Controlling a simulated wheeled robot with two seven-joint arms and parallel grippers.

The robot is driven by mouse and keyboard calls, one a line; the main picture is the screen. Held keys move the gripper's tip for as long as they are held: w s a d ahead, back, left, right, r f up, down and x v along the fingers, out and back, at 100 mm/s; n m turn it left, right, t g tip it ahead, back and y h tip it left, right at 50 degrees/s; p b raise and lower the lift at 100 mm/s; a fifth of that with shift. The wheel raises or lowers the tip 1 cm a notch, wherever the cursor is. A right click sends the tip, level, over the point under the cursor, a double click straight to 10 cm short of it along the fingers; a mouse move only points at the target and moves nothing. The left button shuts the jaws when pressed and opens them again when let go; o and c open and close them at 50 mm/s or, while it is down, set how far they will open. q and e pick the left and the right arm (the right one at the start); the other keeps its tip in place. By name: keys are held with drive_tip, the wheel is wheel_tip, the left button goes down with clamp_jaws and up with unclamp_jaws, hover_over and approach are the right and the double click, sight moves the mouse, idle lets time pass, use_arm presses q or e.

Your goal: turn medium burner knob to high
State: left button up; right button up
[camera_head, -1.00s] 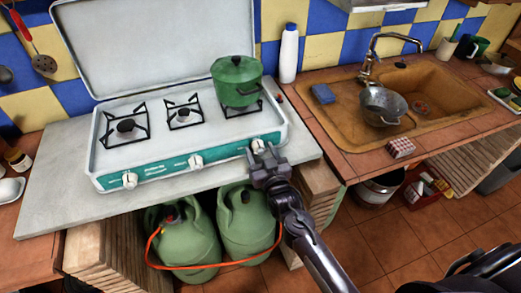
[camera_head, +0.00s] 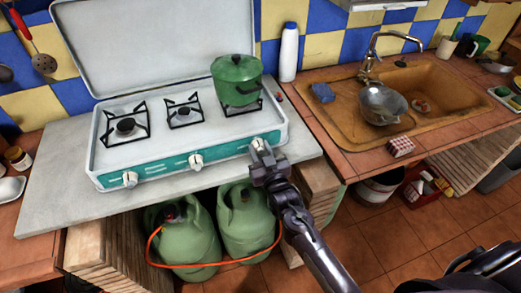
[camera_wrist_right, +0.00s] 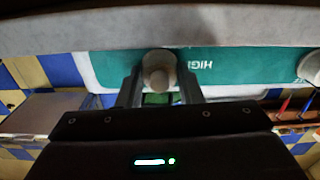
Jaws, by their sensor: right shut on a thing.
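The white camping stove (camera_head: 140,165) stands on the grey counter slab with its lid up. Its teal front panel has three white knobs: a left knob (camera_head: 130,179), a middle knob (camera_head: 196,161) and a right knob (camera_head: 258,144). My right gripper (camera_head: 262,153) is at the right knob, below the green pot. In the right wrist view, the right gripper (camera_wrist_right: 160,90) is shut on that knob (camera_wrist_right: 158,70), with a finger on each side. "HIGH" lettering shows upside down beside it. The knob's pointer direction is hard to tell. My left gripper is not in view.
A green pot (camera_head: 236,82) sits on the right burner. Green gas bottles (camera_head: 246,222) with an orange hose stand under the counter. A white bottle (camera_head: 289,53) stands behind, and the sink (camera_head: 435,90) is to the right. The floor in front is open.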

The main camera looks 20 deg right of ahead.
drive_tip(key=n, duration=0.4)
drive_tip(key=shift+n+p, duration=0.4)
drive_tip(key=n, duration=0.4)
drive_tip(key=shift+p, duration=0.4)
drive_tip(key=n, duration=0.4)
drive_tip(key=shift+p, duration=0.35)
drive_tip(key=shift+f+n+p, duration=0.1)
drive_tip(key=shift+n+p, duration=0.3)
drive_tip(key=shift+n, duration=1.8)
drive_tip(key=o, duration=1)
drive_tip(key=shift+s, duration=0.1)
